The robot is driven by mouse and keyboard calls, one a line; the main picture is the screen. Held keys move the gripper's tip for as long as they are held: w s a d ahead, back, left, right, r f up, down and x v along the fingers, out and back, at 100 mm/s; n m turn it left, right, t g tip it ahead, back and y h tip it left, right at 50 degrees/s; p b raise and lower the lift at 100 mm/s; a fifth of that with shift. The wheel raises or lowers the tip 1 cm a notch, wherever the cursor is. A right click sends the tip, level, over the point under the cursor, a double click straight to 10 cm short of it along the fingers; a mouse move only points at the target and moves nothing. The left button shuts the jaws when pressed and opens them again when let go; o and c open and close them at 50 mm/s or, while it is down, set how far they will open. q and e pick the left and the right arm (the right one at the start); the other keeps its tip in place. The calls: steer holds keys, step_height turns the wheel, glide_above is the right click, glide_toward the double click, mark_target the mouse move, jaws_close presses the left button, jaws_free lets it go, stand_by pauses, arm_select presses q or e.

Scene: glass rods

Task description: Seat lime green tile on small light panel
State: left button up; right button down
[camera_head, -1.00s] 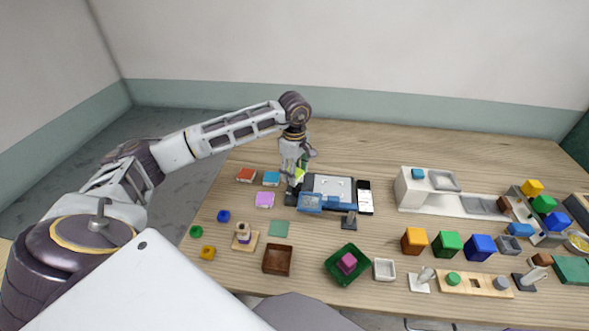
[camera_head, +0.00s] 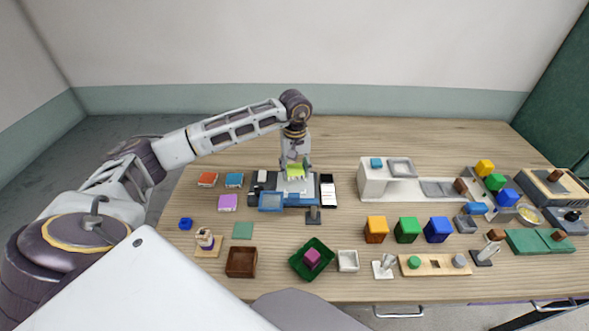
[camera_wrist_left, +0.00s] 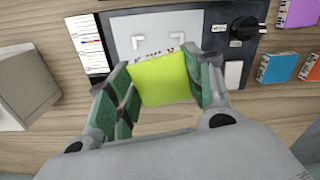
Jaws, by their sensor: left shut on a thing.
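The lime green tile (camera_wrist_left: 163,82) is a flat square held between the green-padded fingers of my left gripper (camera_wrist_left: 162,86). In the head view the tile (camera_head: 295,170) shows at the tip of my left gripper (camera_head: 296,168), above the back part of the light panel. The small light panel (camera_wrist_left: 128,28) has a pale surface with corner marks and a dark frame; in the head view its pale surface (camera_head: 297,187) is partly covered by gripper and tile. The gap between tile and panel is hard to judge. My right gripper is not in view.
A blue-framed piece (camera_head: 271,201) stands at the panel's front edge, and a phone-like white card (camera_head: 327,190) lies to its right. A white stand (camera_head: 386,180) is further right.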

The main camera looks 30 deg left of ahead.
mark_target(295, 187)
arm_select(q)
steer(key=shift+w+m, duration=0.1)
steer(key=shift+m, duration=1.1)
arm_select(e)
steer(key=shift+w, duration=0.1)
arm_select(q)
steer(key=shift+f, duration=0.25)
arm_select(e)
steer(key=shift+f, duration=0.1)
arm_select(q)
steer(key=shift+f, duration=0.4)
steer(key=shift+f+b, duration=0.7)
steer(key=shift+f, duration=0.4)
steer(key=shift+f+b, duration=0.35)
steer(key=shift+f, duration=0.05)
steer(key=shift+f+b, duration=0.45)
steer(key=shift+f, duration=0.15)
steer(key=o, duration=1.2)
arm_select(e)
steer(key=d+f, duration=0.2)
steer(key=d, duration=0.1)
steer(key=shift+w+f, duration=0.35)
